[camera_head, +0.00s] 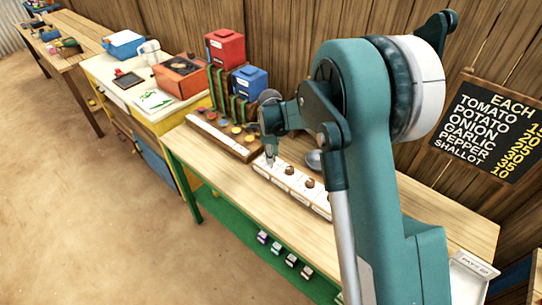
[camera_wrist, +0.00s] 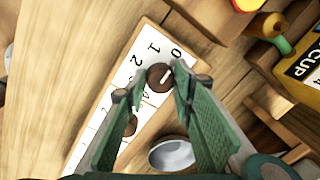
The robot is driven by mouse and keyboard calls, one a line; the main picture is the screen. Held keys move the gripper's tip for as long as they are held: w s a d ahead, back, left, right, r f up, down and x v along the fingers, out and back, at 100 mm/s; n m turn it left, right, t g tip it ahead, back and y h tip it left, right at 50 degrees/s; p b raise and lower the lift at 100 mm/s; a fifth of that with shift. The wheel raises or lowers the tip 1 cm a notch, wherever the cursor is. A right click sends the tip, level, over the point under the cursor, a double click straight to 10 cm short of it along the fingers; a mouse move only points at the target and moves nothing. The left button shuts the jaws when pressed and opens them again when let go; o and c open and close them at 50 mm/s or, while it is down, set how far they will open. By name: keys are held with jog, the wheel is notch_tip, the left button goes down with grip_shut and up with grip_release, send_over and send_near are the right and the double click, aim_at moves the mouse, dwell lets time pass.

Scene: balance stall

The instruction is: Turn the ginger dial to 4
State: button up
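A white dial panel (camera_head: 300,190) lies on the wooden table with brown knobs along it. In the wrist view the panel (camera_wrist: 128,62) shows printed numbers, 0, 1 and 2 clearest. One brown dial (camera_wrist: 157,76) with a white pointer mark lies between my fingertips in the picture; the mark slants to the upper right, on the side of the 0. A second brown dial (camera_wrist: 130,126) is partly behind my left finger. I cannot read which dial is ginger. My gripper (camera_wrist: 160,82) is open, its green fingers either side of the first dial; contact is unclear. In the head view my gripper (camera_head: 271,158) is over the panel's far-left end.
A silver bowl-like object (camera_wrist: 172,154) lies beside the panel. A wooden rack (camera_head: 225,137) with coloured discs stands beyond, with red (camera_head: 225,48) and blue (camera_head: 250,82) boxes behind. A black price board (camera_head: 487,125) hangs on the wall. The table front (camera_head: 240,190) is bare.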

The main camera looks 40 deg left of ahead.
jog(key=c, duration=0.3)
